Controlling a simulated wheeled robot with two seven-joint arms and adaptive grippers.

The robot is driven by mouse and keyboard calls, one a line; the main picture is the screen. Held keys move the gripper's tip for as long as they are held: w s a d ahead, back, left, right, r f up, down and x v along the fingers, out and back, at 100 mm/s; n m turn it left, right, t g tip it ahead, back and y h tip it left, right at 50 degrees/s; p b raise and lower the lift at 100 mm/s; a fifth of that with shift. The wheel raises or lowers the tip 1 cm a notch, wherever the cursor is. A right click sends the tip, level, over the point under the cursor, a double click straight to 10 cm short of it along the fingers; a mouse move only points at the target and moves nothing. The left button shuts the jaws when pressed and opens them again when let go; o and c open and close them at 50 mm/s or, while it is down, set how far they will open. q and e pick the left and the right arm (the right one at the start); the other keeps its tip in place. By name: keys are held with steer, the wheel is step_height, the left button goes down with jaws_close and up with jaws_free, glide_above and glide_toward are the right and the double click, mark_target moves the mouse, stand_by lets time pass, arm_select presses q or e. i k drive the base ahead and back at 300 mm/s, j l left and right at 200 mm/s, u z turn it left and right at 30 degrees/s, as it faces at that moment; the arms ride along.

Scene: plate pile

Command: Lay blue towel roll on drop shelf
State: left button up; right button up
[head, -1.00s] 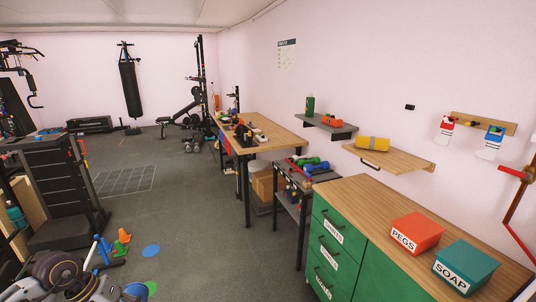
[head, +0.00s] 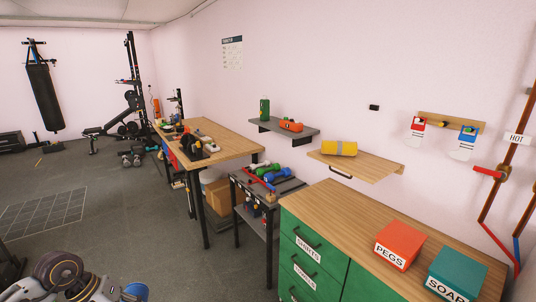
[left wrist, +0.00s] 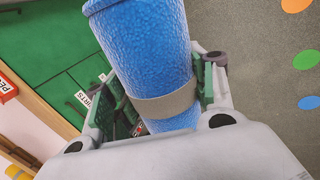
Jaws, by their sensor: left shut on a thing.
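In the left wrist view my left gripper (left wrist: 160,98) is shut around a blue towel roll (left wrist: 145,45) with a grey-beige band. The roll is held clear of the floor. In the head view only a small blue part of the roll (head: 136,290) shows at the bottom left edge, beside my arm. The drop shelf (head: 375,167) appears to be the wooden wall shelf with a dark front handle, level at right of centre. A yellow roll (head: 340,148) lies on its left part; its right part is bare. My right gripper is not in view.
A grey wall shelf (head: 262,125) with a green bottle and an orange item is left of the wooden shelf. Below stand a green cabinet (head: 318,240) with a wooden top, an orange PEGS box (head: 398,246) and a teal SOAP box (head: 468,268). Floor at left is open.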

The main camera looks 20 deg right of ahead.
mark_target(363, 164)
steer(key=i+z, duration=0.15)
steer(key=z, duration=0.25)
steer(key=i+z, duration=0.2)
steer(key=z, duration=0.15)
steer(key=i+j+z, duration=0.15)
steer(key=z, duration=0.25)
steer(key=i+j+z, duration=0.1)
steer(key=z, duration=0.25)
steer(key=i+j+z, duration=0.15)
steer(key=z, duration=0.35)
steer(key=i+j+z, duration=0.3)
steer(key=z, duration=0.2)
